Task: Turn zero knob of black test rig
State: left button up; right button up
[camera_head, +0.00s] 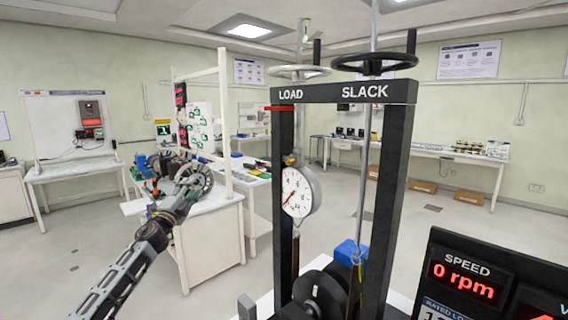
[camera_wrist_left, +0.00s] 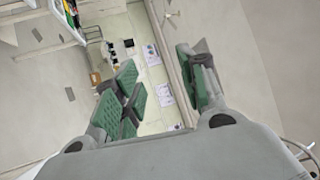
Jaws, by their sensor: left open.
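The black test rig (camera_head: 396,160) stands in front of me, with LOAD and SLACK labels on its top beam. A round white dial gauge (camera_head: 297,192) with a red needle hangs at its left post, with a small brass-coloured part (camera_head: 291,160) above it. I cannot tell which part is the zero knob. My left gripper (camera_head: 192,185) is left of the rig, apart from the gauge, and seen small against the bench behind. The left wrist view shows its green-padded fingers (camera_wrist_left: 163,88) spread apart with nothing between them. My right gripper is not in view.
A light handwheel (camera_head: 299,72) and a black handwheel (camera_head: 374,66) sit atop the rig. A black display panel (camera_head: 480,285) reading 0 rpm stands at lower right. A white bench (camera_head: 213,240) with equipment and a white frame is behind my left arm.

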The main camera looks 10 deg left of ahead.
pick_arm(q)
jog(key=s+d+r+m+h, duration=0.5)
jog(key=d+r+m+h, duration=0.15)
jog(key=d+r, duration=0.2)
jog(key=s+d+r+m+h, duration=0.5)
jog(key=d+r+m, duration=0.25)
jog(key=r, duration=0.25)
jog(key=s+d+m+g+h, duration=0.3)
jog(key=s+d+m+g, duration=0.4)
jog(key=s+d+m, duration=0.85)
jog(key=w+f+n+y, duration=0.1)
jog(key=w+f+y, duration=0.1)
jog(key=w+a+f+n+y, duration=0.1)
jog(key=w+f+y, duration=0.1)
jog(key=y, duration=0.1)
jog(key=shift+a+f+n+t, duration=0.1)
jog(key=shift+a+n+t, duration=0.05)
jog(key=shift+n+t, duration=0.2)
jog(key=shift+w, duration=0.1)
